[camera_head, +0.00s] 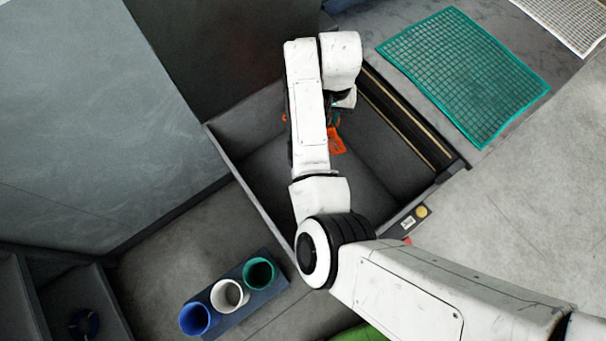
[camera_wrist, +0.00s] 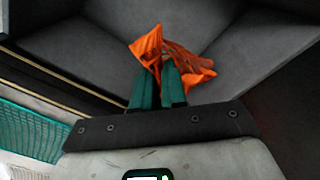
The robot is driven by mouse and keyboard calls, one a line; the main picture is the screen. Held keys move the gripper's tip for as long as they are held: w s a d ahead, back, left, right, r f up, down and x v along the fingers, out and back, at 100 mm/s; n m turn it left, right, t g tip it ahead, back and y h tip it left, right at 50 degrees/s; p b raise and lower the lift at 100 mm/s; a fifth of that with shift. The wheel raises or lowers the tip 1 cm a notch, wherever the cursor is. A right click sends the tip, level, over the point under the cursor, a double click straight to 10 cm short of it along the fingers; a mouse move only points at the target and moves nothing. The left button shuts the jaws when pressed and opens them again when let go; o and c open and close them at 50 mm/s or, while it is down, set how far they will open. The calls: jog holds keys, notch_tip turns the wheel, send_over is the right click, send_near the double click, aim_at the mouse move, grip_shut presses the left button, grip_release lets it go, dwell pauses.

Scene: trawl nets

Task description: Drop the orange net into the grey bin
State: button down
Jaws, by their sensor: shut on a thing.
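The orange net (camera_wrist: 184,60) is bunched up between the green fingertips of my gripper (camera_wrist: 158,84) in the wrist view. My gripper is shut on it. In the head view a piece of the orange net (camera_head: 336,143) shows beside my arm, over the grey bin (camera_head: 222,140). My arm hides most of the net and the gripper there. The grey bin is an open, dark grey box, and its inner walls and floor (camera_wrist: 135,30) fill the wrist view behind the net. I cannot tell whether the net touches the bin floor.
A teal net (camera_head: 463,72) lies flat to the right of the bin, and a white net (camera_head: 572,18) lies at the top right. A rack with a blue, a white and a green cup (camera_head: 230,296) stands at the lower left. Concrete floor at right looks clear.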

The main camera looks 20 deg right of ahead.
notch_tip(320, 180, down, 4)
jog(key=b, duration=0.4)
jog(key=shift+f, duration=0.1)
jog(key=c, duration=1.1)
grip_release()
jog(key=shift+o, duration=0.4)
jog(key=o, duration=0.5)
jog(key=shift+o, duration=0.5)
jog(key=o, duration=0.4)
